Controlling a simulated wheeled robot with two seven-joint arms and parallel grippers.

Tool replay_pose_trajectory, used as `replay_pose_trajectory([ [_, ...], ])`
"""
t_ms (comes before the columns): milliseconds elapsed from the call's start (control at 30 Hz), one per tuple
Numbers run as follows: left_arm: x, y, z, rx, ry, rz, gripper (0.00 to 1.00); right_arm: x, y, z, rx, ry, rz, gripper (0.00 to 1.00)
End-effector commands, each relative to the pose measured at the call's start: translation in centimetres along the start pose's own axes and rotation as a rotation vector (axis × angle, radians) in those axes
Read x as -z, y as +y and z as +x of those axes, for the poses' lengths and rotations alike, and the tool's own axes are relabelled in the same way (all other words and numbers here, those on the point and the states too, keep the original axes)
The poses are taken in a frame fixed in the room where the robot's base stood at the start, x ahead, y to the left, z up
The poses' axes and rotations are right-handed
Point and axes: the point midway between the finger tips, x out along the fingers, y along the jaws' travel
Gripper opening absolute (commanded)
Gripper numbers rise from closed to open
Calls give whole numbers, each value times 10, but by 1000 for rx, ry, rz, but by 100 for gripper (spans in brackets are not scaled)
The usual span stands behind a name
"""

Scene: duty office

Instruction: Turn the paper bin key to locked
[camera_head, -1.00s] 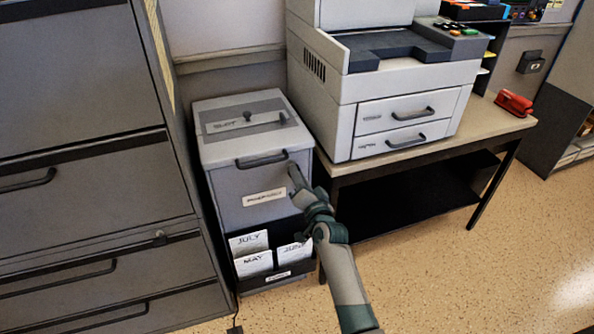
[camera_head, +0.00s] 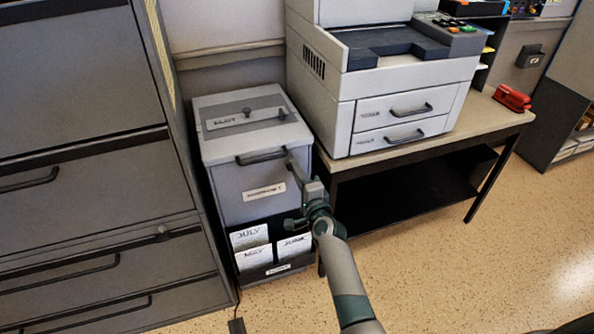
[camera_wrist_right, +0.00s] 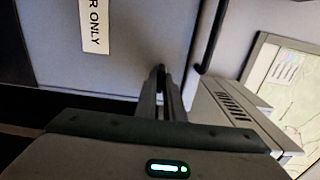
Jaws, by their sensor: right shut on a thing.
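The grey paper bin (camera_head: 231,185) stands between the cabinet and the copier table, with a dark handle (camera_head: 261,157) and a white label on its front. My right gripper (camera_head: 291,158) is at the upper right of the bin's front, just right of the handle. In the right wrist view its fingers (camera_wrist_right: 160,78) are closed together at the bin front, around something small and dark at their tips. The key itself is mostly hidden by the fingers, and I cannot tell its angle. My left gripper is not in view.
A copier (camera_head: 385,85) stands on a table (camera_head: 440,145) right of the bin. A grey drawer cabinet (camera_head: 80,190) stands close on the left. A black rack with month cards (camera_head: 250,237) is low on the bin's front. The floor (camera_head: 460,260) at right is clear.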

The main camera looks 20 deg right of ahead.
Motion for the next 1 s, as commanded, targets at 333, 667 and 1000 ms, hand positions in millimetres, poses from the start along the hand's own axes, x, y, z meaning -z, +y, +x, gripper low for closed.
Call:
replay_pose_trajectory([
  [333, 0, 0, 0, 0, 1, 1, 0, 1, 0, 0, 1, 1, 16, 0],
  [667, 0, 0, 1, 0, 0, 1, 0, 0, 0, 0, 0, 1, 15, 27],
  [1000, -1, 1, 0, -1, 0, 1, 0, 0, 1, -5, -1, 0, 14, 27],
])
